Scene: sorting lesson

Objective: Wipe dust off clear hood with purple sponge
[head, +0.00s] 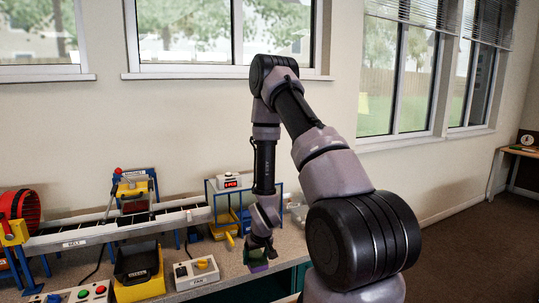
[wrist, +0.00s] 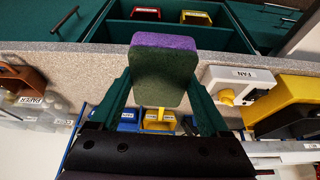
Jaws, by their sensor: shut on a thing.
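The sponge (wrist: 165,70) is a block with a purple layer and a dark green layer. My gripper (wrist: 162,85) is shut on it, with one dark finger at each side in the wrist view. In the head view my gripper (head: 259,250) hangs low by the bench's front edge, and a bit of purple sponge (head: 258,268) shows below it. The clear hood (head: 212,201), a see-through box with blue edges, stands on the bench behind and left of my gripper. My arm covers part of it. Dust on it is too small to tell. Sponge and hood look apart.
A conveyor (head: 90,234) runs left of the hood. A FAN switch box (head: 196,272), also in the wrist view (wrist: 238,86), and a yellow-black bin (head: 139,270) stand at the bench front. A green open drawer (wrist: 118,32) holds small yellow and red bins.

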